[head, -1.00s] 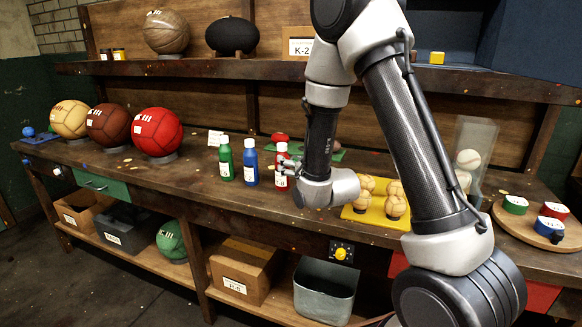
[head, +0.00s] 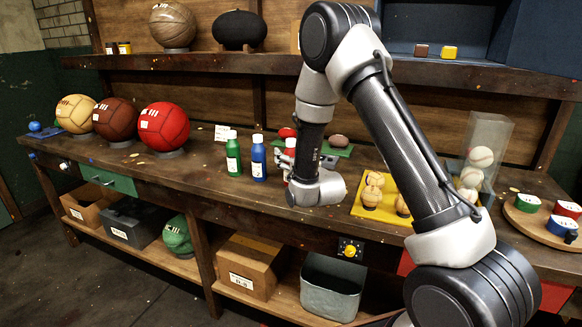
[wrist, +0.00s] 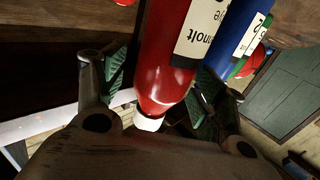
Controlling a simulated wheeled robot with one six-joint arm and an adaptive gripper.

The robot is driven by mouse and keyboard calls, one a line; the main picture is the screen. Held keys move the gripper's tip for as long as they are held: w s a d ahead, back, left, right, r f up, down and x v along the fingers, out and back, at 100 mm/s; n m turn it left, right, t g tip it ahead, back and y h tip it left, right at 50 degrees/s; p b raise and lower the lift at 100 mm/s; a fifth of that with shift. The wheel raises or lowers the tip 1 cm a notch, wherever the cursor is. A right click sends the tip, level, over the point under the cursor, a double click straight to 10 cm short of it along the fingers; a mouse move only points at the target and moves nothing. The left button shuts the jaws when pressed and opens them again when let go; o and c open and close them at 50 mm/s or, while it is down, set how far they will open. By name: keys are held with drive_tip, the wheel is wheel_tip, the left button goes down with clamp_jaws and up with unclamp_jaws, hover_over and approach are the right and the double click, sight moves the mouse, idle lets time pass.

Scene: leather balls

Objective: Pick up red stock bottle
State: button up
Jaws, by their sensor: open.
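The red stock bottle (head: 291,150) has a white cap and a white label and stands on the workbench, mostly hidden behind my wrist in the head view. In the wrist view the red bottle (wrist: 168,60) appears inverted, its white cap low in the picture. My gripper (wrist: 160,98) is open, with one finger on each side of the bottle. I cannot tell whether either finger touches it. In the head view my gripper (head: 284,158) is at the bottle, partly hidden by my own arm.
A blue bottle (head: 258,160) stands close beside the red one, also seen in the wrist view (wrist: 232,55). A green bottle (head: 233,155) stands further left. A yellow tray (head: 365,213) with small balls lies to the right. Large balls, including a red one (head: 164,127), stand at left.

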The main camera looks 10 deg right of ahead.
drive_tip(key=c, duration=1.3)
drive_tip(key=shift+r, duration=0.1)
drive_tip(key=shift+c, duration=0.2)
